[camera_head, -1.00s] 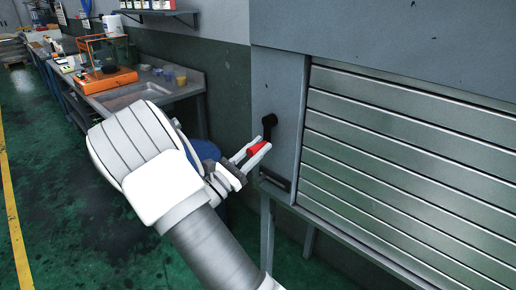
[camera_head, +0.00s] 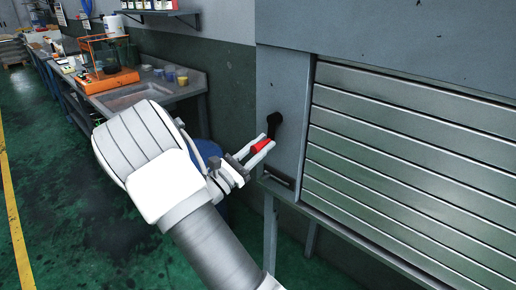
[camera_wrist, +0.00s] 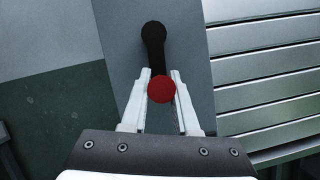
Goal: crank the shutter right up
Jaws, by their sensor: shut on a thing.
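The slatted grey shutter (camera_head: 410,150) is on the right in the head view and looks down over the part in view; its right end is cut off. It also shows in the wrist view (camera_wrist: 265,75). The black crank (camera_head: 275,124) is on the panel left of the shutter. Its arm (camera_wrist: 153,45) hangs down from the hub in the wrist view. My gripper (camera_head: 265,146) is shut on the crank's red handle (camera_head: 261,148), below the hub. In the wrist view the red knob (camera_wrist: 161,89) sits between both fingers.
The grey side panel (camera_head: 284,90) carries a small dark slot plate (camera_head: 279,179). A workbench with a sink (camera_head: 135,98) and an orange-framed machine (camera_head: 108,78) stands at the left. A blue drum (camera_head: 208,150) is behind my arm. Green floor (camera_head: 60,190) at left is clear.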

